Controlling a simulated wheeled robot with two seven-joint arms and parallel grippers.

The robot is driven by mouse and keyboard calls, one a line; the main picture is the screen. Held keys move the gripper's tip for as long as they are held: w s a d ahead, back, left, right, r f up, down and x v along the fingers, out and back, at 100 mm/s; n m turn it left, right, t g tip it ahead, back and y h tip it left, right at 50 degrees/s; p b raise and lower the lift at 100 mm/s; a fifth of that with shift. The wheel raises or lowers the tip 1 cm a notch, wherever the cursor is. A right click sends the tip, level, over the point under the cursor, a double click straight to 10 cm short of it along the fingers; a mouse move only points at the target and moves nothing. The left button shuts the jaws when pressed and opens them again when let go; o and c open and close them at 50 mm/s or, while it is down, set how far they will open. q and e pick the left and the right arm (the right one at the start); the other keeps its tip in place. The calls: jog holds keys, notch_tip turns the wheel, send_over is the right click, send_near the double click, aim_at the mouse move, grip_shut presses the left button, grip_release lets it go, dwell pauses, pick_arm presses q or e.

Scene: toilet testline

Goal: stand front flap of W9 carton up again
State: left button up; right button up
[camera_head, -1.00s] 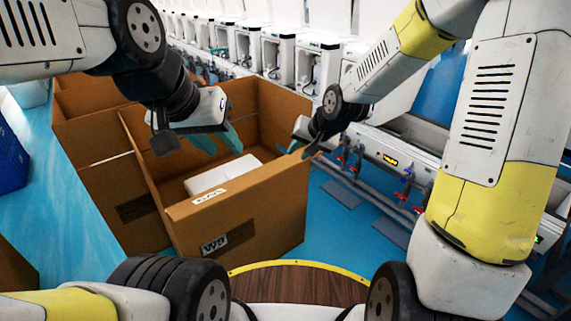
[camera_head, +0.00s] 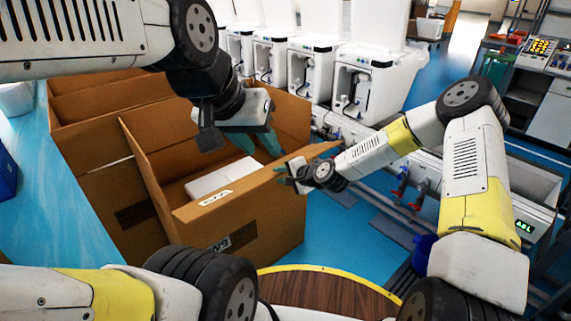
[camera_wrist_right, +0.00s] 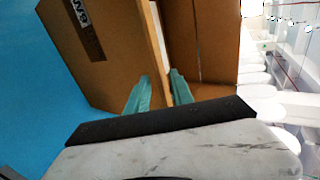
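The W9 carton (camera_head: 258,222) is a brown box left of centre in the head view; its label (camera_head: 218,244) is on the near wall. The front flap (camera_head: 270,182) shows as a narrow strip with a white label along the near top edge. Its right end sticks out past the corner. My left gripper (camera_head: 257,144) is open over the carton's inside, behind the flap. My right gripper (camera_head: 288,174) is at the flap's right part. In the right wrist view its teal fingers (camera_wrist_right: 160,92) are apart, with a cardboard edge (camera_wrist_right: 158,45) running between them.
A white box (camera_head: 218,180) lies inside the carton. Other brown cartons (camera_head: 75,110) stand to the left. White toilet units (camera_head: 355,85) line the back. Pipes with red valves (camera_head: 420,188) run on the right.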

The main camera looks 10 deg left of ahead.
aim_at(275, 174)
jog(key=shift+x, duration=2.2)
grip_shut()
